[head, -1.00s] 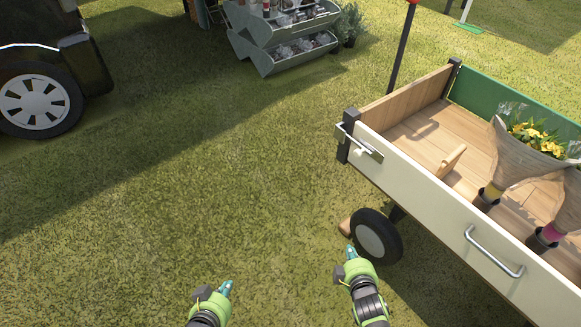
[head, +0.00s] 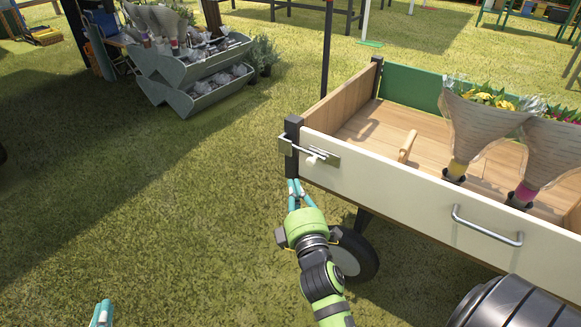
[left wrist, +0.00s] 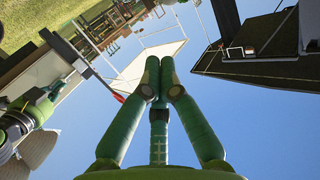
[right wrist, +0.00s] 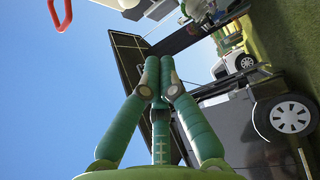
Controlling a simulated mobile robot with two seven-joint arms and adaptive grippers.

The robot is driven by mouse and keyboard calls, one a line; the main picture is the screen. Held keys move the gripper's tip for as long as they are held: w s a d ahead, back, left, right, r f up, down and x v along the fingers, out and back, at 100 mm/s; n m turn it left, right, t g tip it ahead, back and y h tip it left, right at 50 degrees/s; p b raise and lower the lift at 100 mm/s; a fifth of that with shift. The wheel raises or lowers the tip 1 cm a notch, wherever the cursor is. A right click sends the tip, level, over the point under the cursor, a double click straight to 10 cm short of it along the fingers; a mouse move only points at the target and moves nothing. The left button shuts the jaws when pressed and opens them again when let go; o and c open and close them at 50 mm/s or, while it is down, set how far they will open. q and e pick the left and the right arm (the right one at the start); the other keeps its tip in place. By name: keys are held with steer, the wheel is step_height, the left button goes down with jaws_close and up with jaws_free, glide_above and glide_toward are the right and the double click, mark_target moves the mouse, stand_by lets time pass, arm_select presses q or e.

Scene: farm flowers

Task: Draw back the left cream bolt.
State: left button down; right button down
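The cream side board (head: 390,190) of the wooden cart carries a metal bolt (head: 318,156) at its left end, by the dark corner post (head: 292,130). The bolt has a pale knob, and its rod reaches left across the post. My right gripper (head: 296,183) is just below the bolt at the post, with a small apparent gap to the knob. In the right wrist view, its fingertips (right wrist: 160,72) are together with nothing between them. My left gripper (head: 102,306) is low at the left, over grass, far from the bolt. Its fingertips (left wrist: 160,72) are also together and empty.
Flower bouquets in paper cones (head: 475,125) stand in the cart, right of a wooden block (head: 408,146). A metal handle (head: 487,228) sits further right on the cream board. A cart wheel (head: 352,258) is behind my right arm. Open grass lies left.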

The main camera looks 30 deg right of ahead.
steer(key=shift+w, duration=0.1)
